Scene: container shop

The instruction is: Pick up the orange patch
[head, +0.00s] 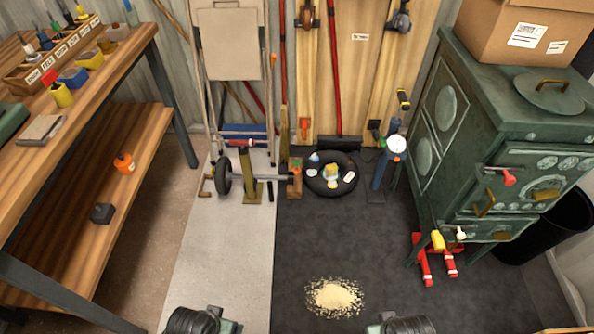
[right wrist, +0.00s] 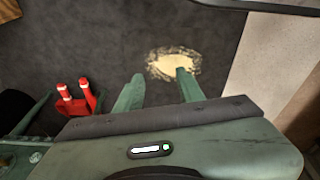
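No flat orange patch can be made out for certain. Several small items, among them a yellow-orange piece (head: 332,172), lie in the middle of a black tyre (head: 318,188) on the floor at the back; they are too small to identify. My left gripper (head: 202,321) is at the bottom edge of the head view, its fingers hidden. My right gripper (head: 400,324) is also at the bottom edge. In the right wrist view the fingers of the right gripper (right wrist: 159,74) are apart with nothing between them. Both are far from the tyre.
A sawdust pile (head: 335,297) lies on the dark floor mat. A green stove (head: 480,120) and red stand (head: 421,262) are right. The middle floor is mostly clear.

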